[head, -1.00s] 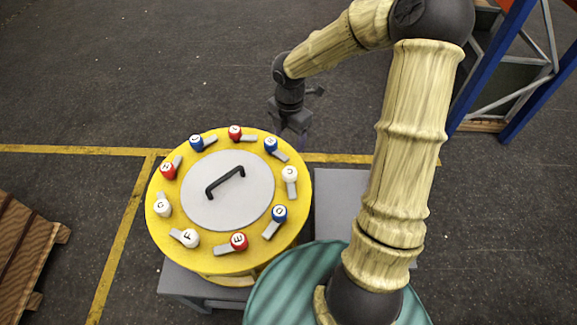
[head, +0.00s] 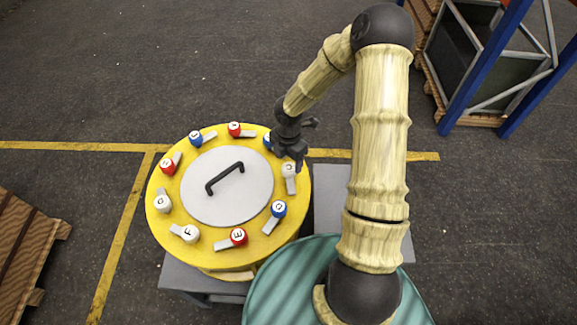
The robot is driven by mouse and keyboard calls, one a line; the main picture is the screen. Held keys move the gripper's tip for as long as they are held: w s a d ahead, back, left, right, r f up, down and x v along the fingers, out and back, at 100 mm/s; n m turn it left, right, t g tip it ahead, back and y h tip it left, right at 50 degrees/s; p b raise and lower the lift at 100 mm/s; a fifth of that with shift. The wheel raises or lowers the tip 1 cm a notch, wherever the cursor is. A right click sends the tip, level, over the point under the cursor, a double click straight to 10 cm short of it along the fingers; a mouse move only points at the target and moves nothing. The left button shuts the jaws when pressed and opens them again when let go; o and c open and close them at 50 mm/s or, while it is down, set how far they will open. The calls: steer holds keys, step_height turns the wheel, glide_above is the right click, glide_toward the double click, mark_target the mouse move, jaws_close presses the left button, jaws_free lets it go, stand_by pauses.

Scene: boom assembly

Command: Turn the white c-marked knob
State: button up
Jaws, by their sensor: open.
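The white c-marked knob (head: 288,170) sits on the right side of a round yellow disc (head: 216,256), with a grey lever (head: 291,186) pointing toward the front. My gripper (head: 298,160) is open, just above and behind this knob, and partly covers its far side. I cannot tell whether the fingers touch the knob. My gripper also hides part of a blue knob (head: 267,140) beside it.
Several other red, blue and white lettered knobs ring the disc, the nearest being a blue knob (head: 279,209). A black handle (head: 224,178) stands on the grey centre plate (head: 228,208). A blue rack (head: 490,70) stands at the upper right.

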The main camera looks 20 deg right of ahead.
mark_target(289, 167)
steer(key=shift+f, duration=2.25)
steer(key=c, duration=1)
steer(key=shift+o, duration=0.2)
